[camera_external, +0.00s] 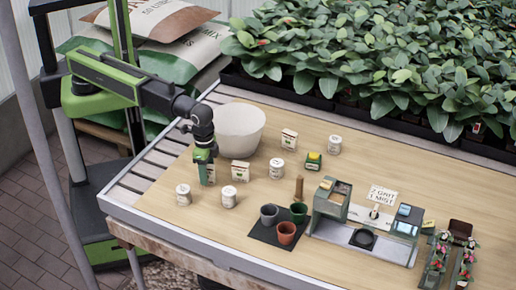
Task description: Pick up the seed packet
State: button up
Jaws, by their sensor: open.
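My gripper (204,178) points down over the left part of the wooden table, in front of the white bowl. A similar packet (289,139) stands further back to the right. Something pale with a little red shows at the fingers (209,173); it may be another packet, mostly hidden by the gripper. My gripper is open. The view is too small to read which of these is labelled as seeds.
White tins (183,195), (229,197), (276,168) and (334,144) stand around the packets. The white bowl (240,130) is behind my gripper. Small pots (287,232) sit on a dark mat. A grey station (365,222) and potted flowers (437,262) are to the right.

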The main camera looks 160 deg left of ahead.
grip_shut()
dwell(0.3)
jog(key=shift+r+p, duration=0.5)
jog(key=shift+p, duration=0.25)
notch_tip(320, 180, up, 4)
jog(key=p, duration=0.4)
jog(key=d+r+p, duration=0.5)
jog(key=d, duration=0.6)
jog(key=shift+w+d+r+p, duration=0.15)
jog(key=shift+d+r+p, duration=0.25)
